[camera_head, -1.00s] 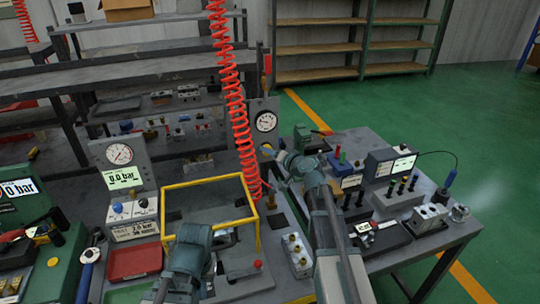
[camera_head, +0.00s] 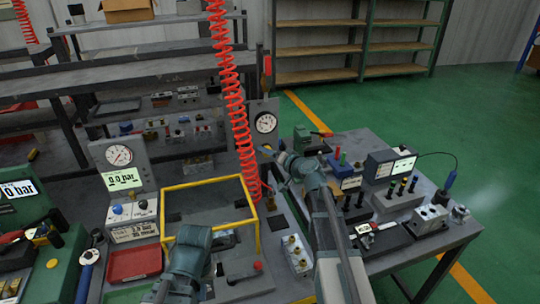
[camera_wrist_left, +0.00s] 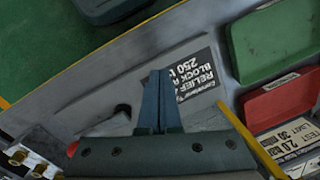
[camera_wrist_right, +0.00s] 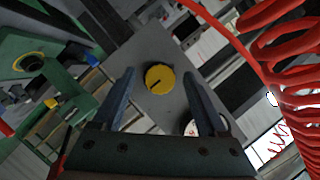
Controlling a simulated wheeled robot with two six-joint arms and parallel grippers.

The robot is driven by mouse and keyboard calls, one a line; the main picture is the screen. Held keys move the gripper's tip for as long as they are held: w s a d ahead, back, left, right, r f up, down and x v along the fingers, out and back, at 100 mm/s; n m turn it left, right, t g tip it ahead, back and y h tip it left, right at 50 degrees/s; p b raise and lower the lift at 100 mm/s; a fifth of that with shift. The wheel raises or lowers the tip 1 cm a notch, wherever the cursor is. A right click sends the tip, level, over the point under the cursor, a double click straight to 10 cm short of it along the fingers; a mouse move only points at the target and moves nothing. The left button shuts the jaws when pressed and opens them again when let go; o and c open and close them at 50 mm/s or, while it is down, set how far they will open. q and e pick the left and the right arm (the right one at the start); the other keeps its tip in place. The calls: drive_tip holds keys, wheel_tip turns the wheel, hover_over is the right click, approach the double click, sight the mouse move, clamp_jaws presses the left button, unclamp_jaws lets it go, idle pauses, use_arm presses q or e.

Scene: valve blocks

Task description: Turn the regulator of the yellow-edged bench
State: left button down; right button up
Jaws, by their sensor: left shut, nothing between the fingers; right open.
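A round yellow regulator knob (camera_wrist_right: 159,78) with a dark pointer mark sits on a grey panel (camera_wrist_right: 150,50) in the right wrist view. In the head view the knob is partly hidden beside my right gripper (camera_head: 272,153), below a white dial gauge (camera_head: 265,122). My right gripper is open, its fingers (camera_wrist_right: 160,85) to either side of the knob in that view; contact cannot be told. A yellow-edged frame (camera_head: 202,181) stands on the bench left of it. My left gripper (camera_wrist_left: 158,72) is shut and empty over the bench front, near a relief block label (camera_wrist_left: 190,75).
A red coiled hose (camera_head: 236,110) hangs close to my right gripper. A second gauge (camera_head: 119,154) with a 0.0 bar display stands left. Red (camera_head: 134,263) and green trays lie at the bench front. Another bench with valve blocks (camera_head: 398,198) stands right; green floor lies beyond.

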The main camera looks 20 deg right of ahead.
use_arm(q)
wheel_tip(320, 180, up, 4)
drive_tip(key=p, duration=0.3)
drive_tip(key=shift+f+p, duration=0.2)
drive_tip(key=shift+p, duration=0.1)
use_arm(e)
drive_tip(key=v, duration=1.4)
use_arm(q)
drive_tip(key=shift+s, duration=0.1)
use_arm(e)
drive_tip(key=shift+f, duration=0.1)
